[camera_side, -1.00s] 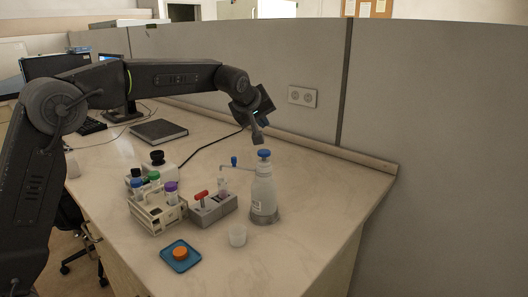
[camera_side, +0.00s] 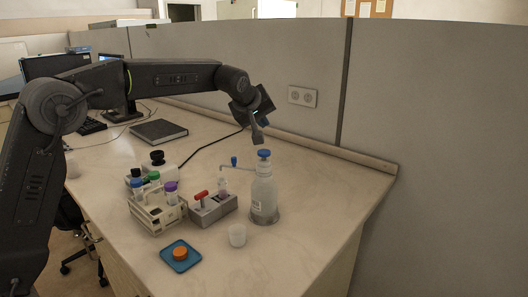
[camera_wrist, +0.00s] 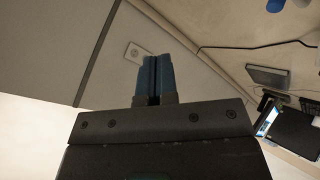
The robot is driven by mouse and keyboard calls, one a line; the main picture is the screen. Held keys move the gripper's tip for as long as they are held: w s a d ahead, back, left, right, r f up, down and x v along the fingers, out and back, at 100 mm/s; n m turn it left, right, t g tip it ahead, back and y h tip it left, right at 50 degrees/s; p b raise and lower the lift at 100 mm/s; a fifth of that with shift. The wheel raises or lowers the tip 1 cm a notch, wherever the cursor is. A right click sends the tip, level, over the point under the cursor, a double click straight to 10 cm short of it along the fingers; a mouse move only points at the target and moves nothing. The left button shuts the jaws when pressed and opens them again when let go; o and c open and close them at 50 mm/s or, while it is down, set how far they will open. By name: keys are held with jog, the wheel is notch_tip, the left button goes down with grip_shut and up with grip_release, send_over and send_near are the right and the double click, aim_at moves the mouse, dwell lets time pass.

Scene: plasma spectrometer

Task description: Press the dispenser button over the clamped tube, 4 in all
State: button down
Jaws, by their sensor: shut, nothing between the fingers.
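The dispenser is a pale bottle (camera_side: 265,197) standing upright on the desk, with a blue button (camera_side: 264,153) on top. Its spout arm reaches left, with a small blue knob (camera_side: 234,161) at its end. Below the spout, a tube (camera_side: 222,186) stands in a grey clamp block (camera_side: 213,209) with a red handle (camera_side: 201,195). My gripper (camera_side: 260,140) is just above and slightly left of the blue button, apart from it as far as I can tell. In the wrist view my gripper (camera_wrist: 155,75) is shut and empty, and the blue button (camera_wrist: 275,5) is at the top edge.
A tube rack (camera_side: 158,216) with several capped tubes stands left of the clamp. A black-capped bottle (camera_side: 158,168) is behind it. The partition wall (camera_side: 430,140) rises behind.

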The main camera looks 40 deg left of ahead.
aim_at(262, 151)
notch_tip(262, 151, up, 4)
jog(key=shift+f, duration=0.1)
jog(key=shift+f, duration=0.15)
jog(key=shift+f, duration=4.3)
jog(key=shift+f, duration=0.15)
jog(key=shift+f, duration=0.25)
jog(key=shift+f, duration=0.85)
jog(key=shift+r, duration=1.25)
